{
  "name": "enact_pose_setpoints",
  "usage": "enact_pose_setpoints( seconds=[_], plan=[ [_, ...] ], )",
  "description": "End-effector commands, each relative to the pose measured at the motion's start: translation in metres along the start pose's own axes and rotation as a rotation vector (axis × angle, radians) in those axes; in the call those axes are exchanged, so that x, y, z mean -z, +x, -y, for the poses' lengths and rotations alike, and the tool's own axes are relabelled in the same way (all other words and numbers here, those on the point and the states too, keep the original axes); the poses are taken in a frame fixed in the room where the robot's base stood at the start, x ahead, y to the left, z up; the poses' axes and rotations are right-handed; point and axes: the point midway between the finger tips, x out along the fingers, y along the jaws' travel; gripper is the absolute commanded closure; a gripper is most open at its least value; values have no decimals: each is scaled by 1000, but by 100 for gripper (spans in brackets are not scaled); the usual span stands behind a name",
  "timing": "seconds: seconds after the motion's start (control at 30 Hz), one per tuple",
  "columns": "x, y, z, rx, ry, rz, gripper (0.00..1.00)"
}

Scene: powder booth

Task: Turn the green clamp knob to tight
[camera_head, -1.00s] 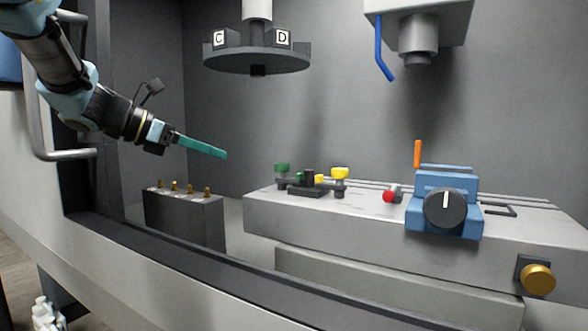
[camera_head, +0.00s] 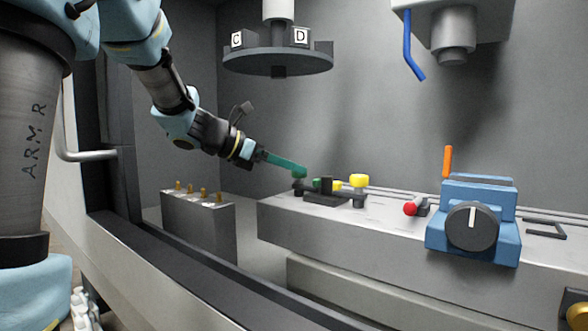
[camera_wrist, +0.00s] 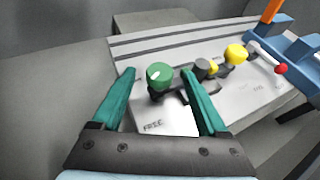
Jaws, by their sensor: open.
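The green clamp knob (camera_wrist: 159,76) shows in the wrist view as a round green cap with a white mark, on a dark base at the left end of the clamp. The word "FREE" is printed on the bench near it. My gripper (camera_wrist: 157,78) is open, with one teal finger on each side of the knob in this view. I cannot tell whether either finger touches it. In the head view my gripper (camera_head: 300,169) reaches the clamp from the left, and its teal fingers largely hide the green knob.
A yellow knob (camera_head: 359,181) stands right of the clamp's black block (camera_head: 325,192). A red-tipped part (camera_head: 410,208) and a blue vise (camera_head: 474,206) with a black dial lie farther right. A grey block with brass pegs (camera_head: 205,222) stands front left. A turret (camera_head: 277,62) hangs above.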

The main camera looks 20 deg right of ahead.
Motion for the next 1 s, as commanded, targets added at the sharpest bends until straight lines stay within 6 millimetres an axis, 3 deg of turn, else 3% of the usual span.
enact_pose_setpoints(
  seconds=[0.2, 0.5, 1.0],
  plan=[
    [0, 17, 0, 1, -1, 0, 24],
    [0, 18, 0, 0, 0, 0, 25],
    [0, 18, 0, 0, 0, 0, 81]
  ],
)
